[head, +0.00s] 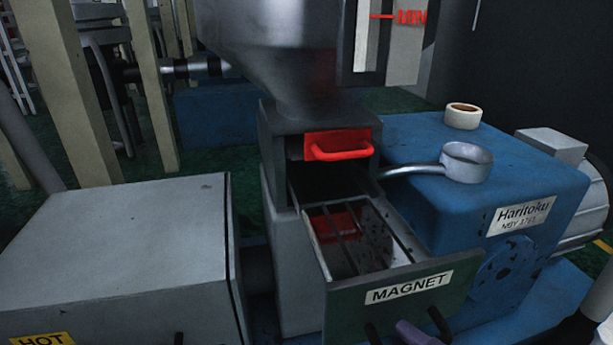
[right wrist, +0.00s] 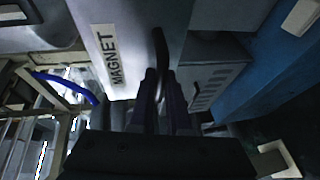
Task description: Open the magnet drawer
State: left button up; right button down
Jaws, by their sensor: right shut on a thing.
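The magnet drawer (head: 330,262) is pulled out of the grey housing below the metal hopper. Its green front carries a MAGNET label (head: 409,287), which also shows in the right wrist view (right wrist: 106,55). Dark bars run along the open top, and dark specks lie on the inner wall. The black drawer handle (head: 440,324) is at the lower front. My right gripper (head: 418,333) shows only as a purple finger at the bottom edge. In the right wrist view, my right gripper (right wrist: 161,75) is shut on the dark handle (right wrist: 160,50). My left gripper is out of view.
A red-handled slide (head: 338,146) sits above the drawer. A blue Haritoku machine (head: 545,185) stands to the right, with a metal scoop (head: 466,163) and a tape roll (head: 463,116) on top. A grey box (head: 120,250) labelled HOT stands at left.

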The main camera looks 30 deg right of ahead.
jog(key=shift+s+a, duration=0.2)
jog(key=shift+s, duration=0.55)
jog(key=shift+s+a, duration=0.15)
jog(key=shift+s, duration=0.6)
jog(key=c, duration=0.9)
grip_release()
jog(key=v, duration=1)
